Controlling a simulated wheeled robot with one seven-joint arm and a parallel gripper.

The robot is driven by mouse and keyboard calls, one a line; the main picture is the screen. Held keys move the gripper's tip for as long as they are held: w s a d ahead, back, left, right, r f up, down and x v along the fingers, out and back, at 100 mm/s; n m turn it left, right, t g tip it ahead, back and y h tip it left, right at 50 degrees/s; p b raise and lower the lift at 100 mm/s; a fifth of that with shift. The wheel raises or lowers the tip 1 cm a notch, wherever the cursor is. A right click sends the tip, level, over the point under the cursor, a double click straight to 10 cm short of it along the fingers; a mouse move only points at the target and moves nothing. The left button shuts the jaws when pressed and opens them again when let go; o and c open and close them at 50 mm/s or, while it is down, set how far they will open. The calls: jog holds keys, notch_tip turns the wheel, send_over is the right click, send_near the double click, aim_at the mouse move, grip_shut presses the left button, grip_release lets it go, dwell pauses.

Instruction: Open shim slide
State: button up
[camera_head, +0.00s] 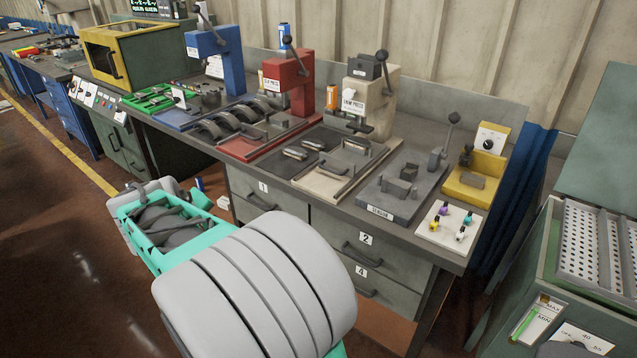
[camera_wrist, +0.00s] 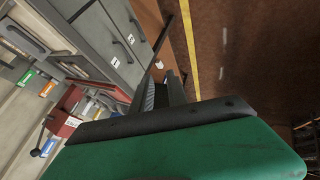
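The beige shim press (camera_head: 372,95) stands on the bench, with a small front label and a lever on top. At its foot is a pale base plate (camera_head: 322,183) with a dark, low framed part and a bar handle (camera_head: 343,172); this looks like the shim slide, but how far it is pulled out I cannot tell. My gripper (camera_wrist: 168,85) shows in the wrist view with dark fingers seen nearly edge-on beyond a green body. It is away from the press, in front of the drawers and beside the floor. Nothing is visible between the fingers, but their gap is unclear.
The red press (camera_head: 288,82) and blue press (camera_head: 216,60) stand left of the shim press. A grey fixture (camera_head: 400,190), a yellow block (camera_head: 478,180) and a white board with coloured knobs (camera_head: 450,225) are to its right. Numbered drawers (camera_head: 362,247) line the bench front. Open floor lies left.

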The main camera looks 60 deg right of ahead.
jog(key=s+d+f+g+h+b, duration=0.1)
jog(key=d+f+h, duration=0.1)
jog(key=d, duration=0.5)
jog(key=s+d+f+g+h+b, duration=0.1)
jog(key=d+f+h, duration=0.1)
jog(key=d, duration=0.5)
jog(key=g+h+b, duration=0.3)
jog(key=g+h, duration=0.2)
send_near(330, 171)
jog(key=shift+s+d+f, duration=0.1)
jog(key=shift+d+f, duration=0.3)
jog(key=shift+d, duration=0.4)
jog(key=x, duration=0.6)
jog(key=shift+s+d+r, duration=0.1)
jog(key=shift+s+d, duration=0.1)
jog(key=shift+d, duration=0.5)
grip_shut()
jog(key=shift+a, duration=0.1)
